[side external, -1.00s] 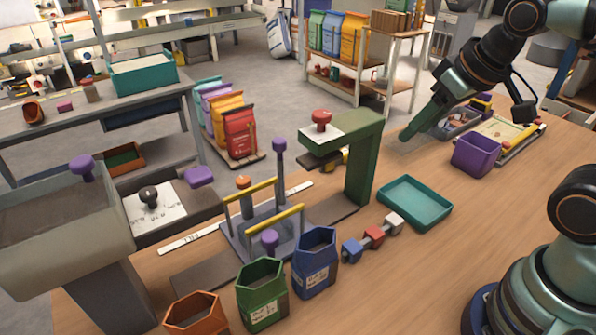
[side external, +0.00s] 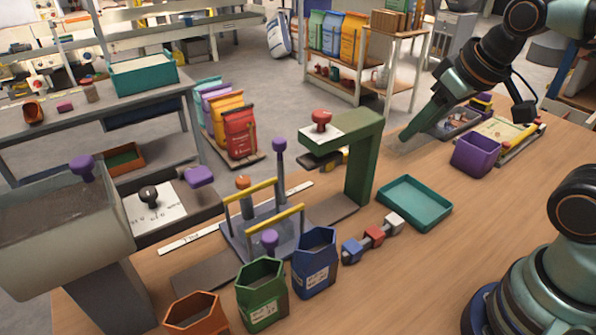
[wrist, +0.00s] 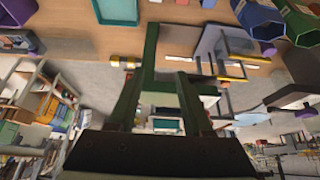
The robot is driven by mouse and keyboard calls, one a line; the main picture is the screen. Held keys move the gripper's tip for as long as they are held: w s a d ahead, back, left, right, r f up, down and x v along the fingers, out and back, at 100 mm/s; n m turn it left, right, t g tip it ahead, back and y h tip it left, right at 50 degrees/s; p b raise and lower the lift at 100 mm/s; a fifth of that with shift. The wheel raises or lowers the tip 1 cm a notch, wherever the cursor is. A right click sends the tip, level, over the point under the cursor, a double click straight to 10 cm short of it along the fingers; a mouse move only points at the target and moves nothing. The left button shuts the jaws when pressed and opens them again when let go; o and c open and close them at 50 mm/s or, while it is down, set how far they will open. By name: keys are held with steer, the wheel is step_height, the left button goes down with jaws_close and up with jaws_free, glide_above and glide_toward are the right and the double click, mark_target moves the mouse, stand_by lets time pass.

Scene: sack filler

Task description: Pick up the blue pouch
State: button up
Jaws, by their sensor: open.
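The blue pouch (side external: 316,262) is an open-topped, hexagonal container with a pale label. It stands upright on the wooden bench, to the right of the green pouch (side external: 262,294). In the wrist view the blue pouch (wrist: 260,20) shows at the upper right, cut by the top edge. My gripper (side external: 407,134) is high at the upper right of the side view, well apart from the blue pouch. Its two dark green fingers (wrist: 162,78) stand apart in the wrist view with nothing held between them.
An orange pouch (side external: 194,313) stands left of the green one. Linked blocks (side external: 374,237) and a teal tray (side external: 415,202) lie right of the blue pouch. A yellow-barred frame (side external: 262,228) and green press (side external: 362,170) rise behind. Bare bench lies in front.

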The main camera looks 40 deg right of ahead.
steer(key=shift+c, duration=0.9)
steer(key=n+g, duration=0.5)
steer(key=n, duration=1.3)
glide_above(319, 266)
steer(key=s, duration=0.1)
step_height(319, 266, down, 11)
steer(key=shift+w+f, duration=0.25)
steer(key=shift+f, duration=1.05)
steer(key=shift+w+f, duration=0.2)
steer(key=shift+f, duration=1.05)
